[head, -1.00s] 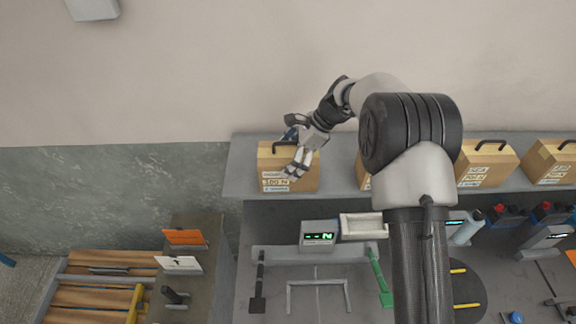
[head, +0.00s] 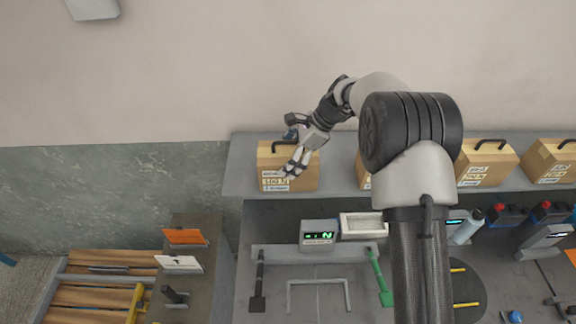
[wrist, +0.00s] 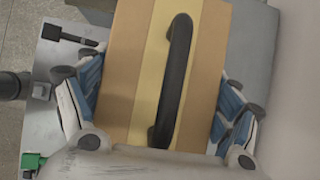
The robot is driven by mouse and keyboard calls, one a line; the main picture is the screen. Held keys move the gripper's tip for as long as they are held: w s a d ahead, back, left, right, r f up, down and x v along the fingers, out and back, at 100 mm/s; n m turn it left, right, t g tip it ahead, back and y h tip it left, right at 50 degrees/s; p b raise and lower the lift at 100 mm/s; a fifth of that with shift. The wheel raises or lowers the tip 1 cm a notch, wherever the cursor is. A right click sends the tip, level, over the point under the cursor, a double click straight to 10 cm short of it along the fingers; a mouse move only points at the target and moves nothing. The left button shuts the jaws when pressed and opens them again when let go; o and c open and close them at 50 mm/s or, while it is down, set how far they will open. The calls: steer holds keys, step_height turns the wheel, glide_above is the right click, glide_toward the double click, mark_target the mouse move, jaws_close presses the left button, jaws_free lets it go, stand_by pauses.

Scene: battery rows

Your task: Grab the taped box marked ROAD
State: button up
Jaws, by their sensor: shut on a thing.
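A brown cardboard box (head: 268,164) with yellow tape and a dark handle stands at the left end of the shelf. Its white front label has print too small and blurred for me to read for sure. My gripper (head: 296,166) is over this box from above. In the wrist view, the fingers of my gripper (wrist: 160,95) are shut on the two sides of the box (wrist: 123,75), with blue pads against it. The black handle (wrist: 173,80) lies between the fingers, along the tape. The box appears still upright on the shelf.
More similar boxes stand along the shelf (head: 240,180) to the right, including one (head: 487,163) and another at the far right (head: 550,163); one is mostly hidden by my arm. Below are a scale display (head: 319,237), a white tray (head: 362,226) and bottles. The wall is close behind.

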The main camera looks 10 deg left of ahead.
steer(key=c, duration=0.7)
steer(key=shift+w+r, duration=0.1)
steer(key=shift+r, duration=0.05)
